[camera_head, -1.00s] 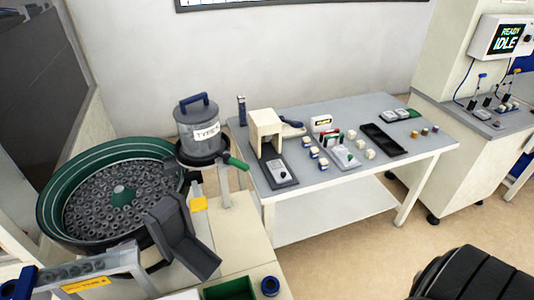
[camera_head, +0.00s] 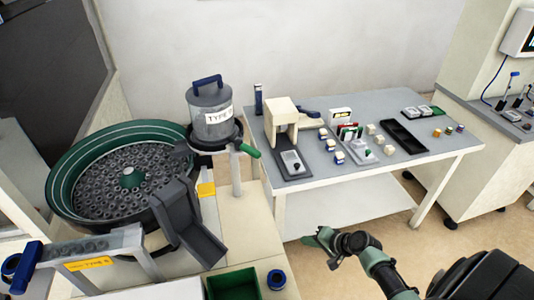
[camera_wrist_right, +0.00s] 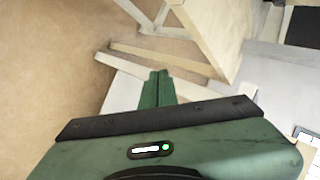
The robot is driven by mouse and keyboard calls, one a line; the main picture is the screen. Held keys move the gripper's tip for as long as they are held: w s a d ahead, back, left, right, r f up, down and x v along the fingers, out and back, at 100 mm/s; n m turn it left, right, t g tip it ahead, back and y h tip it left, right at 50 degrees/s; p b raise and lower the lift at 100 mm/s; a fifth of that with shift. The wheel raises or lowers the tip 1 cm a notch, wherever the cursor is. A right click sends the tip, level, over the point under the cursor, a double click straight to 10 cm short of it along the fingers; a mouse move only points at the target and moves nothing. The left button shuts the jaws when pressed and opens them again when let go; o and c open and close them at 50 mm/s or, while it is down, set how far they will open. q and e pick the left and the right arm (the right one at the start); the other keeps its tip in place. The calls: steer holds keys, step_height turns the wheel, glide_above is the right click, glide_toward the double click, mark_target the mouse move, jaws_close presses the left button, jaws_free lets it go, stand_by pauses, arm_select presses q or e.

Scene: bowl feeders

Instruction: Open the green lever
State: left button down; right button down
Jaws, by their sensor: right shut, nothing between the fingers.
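My right gripper (camera_head: 312,240) is shut and empty. It is in front of the table, below and to the right of the lever, and clear of it. In the right wrist view its green fingers (camera_wrist_right: 158,85) are together, with floor and table legs beyond them. The lever is not seen in that view. My left gripper is not in view.
The bowl feeder (camera_head: 70,165) with many small parts stands at the left, with a dark chute (camera_head: 185,225) in front. A grey-topped table (camera_head: 385,103) holds a beige press, small blocks and a black tray (camera_head: 405,135). Open floor lies to the right.

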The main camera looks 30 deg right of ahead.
mark_target(244, 148)
steer(key=w+d+r+t+y+b, duration=0.1)
steer(key=w+r+t, duration=0.15)
steer(key=r, duration=0.45)
steer(key=w+d+r+t+y, duration=0.1)
steer(key=w+r, duration=0.2)
steer(key=r, duration=0.4)
step_height(244, 148, up, 21)
steer(key=a+n+t+y+b, duration=0.1)
steer(key=a+t+y, duration=0.1)
steer(key=y, duration=0.3)
steer(key=shift+s, duration=0.2)
steer(key=shift+r+t, duration=0.1)
steer(key=shift+t, duration=0.15)
steer(key=w+a+p, duration=0.4)
steer(key=w+a, duration=0.2)
steer(key=a, duration=0.3)
steer(key=shift+w+a+p, duration=0.2)
steer(key=shift+w+p, duration=0.2)
